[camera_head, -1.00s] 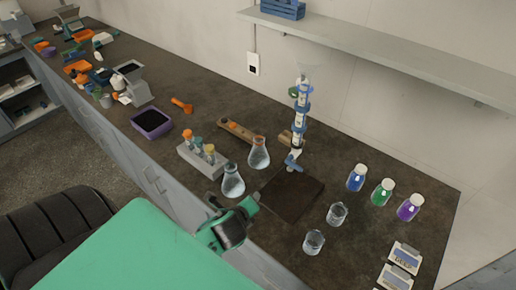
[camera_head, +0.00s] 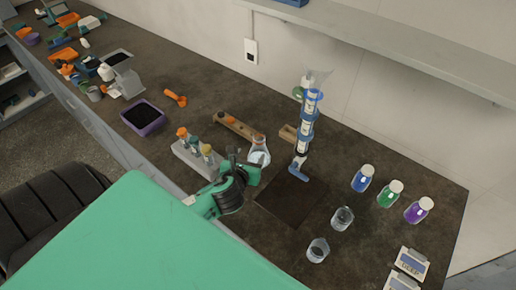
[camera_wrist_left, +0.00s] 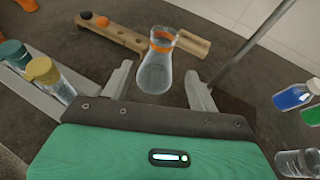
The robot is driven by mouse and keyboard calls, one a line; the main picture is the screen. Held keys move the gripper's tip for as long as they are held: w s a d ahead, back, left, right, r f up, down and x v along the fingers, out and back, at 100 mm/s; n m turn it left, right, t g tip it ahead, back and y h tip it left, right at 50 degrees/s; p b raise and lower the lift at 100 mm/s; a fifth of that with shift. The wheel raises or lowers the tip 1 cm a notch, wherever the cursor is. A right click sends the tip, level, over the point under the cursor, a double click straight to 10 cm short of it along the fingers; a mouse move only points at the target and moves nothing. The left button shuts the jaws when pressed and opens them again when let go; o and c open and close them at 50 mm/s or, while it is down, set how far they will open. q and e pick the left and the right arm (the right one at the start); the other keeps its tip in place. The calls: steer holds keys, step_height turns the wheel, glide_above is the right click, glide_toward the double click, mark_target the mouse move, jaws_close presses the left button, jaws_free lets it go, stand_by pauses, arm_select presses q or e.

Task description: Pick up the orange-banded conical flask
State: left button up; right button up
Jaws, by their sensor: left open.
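The orange-banded conical flask (camera_head: 260,152) stands upright on the dark bench, in front of the wooden rack. In the left wrist view the clear flask (camera_wrist_left: 155,72) has an orange band at its neck and shows centrally, ahead of and between my finger lines. My left gripper (camera_head: 247,165) is open and empty, close to the flask on its near side. In the left wrist view its two fingers (camera_wrist_left: 159,85) are spread wide. I cannot tell whether either finger touches the glass. My right gripper is not in view.
A tube rack with capped vials (camera_head: 194,155) stands close left of my gripper. A wooden rack (camera_head: 237,126) lies behind. A burette stand (camera_head: 306,125) rises to the right over a dark base (camera_head: 292,197). Two beakers and several coloured bottles stand farther right.

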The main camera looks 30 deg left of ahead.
mark_target(257, 144)
arm_select(q)
steer(key=p+x, duration=0.1)
steer(key=x, duration=0.6)
steer(key=shift+w+d+r+p, duration=0.1)
steer(key=shift+p, duration=0.3)
steer(key=shift+w, duration=0.6)
steer(key=p+x, duration=0.1)
steer(key=x, duration=0.2)
steer(key=shift+w+a+f, duration=0.2)
steer(key=shift+f, duration=0.1)
steer(key=shift+w+a+f, duration=0.15)
steer(key=shift+w+f, duration=0.15)
steer(key=shift+w, duration=0.15)
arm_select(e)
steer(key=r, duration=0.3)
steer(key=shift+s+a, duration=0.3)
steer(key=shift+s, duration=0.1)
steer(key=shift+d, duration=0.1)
arm_select(q)
jaws_close()
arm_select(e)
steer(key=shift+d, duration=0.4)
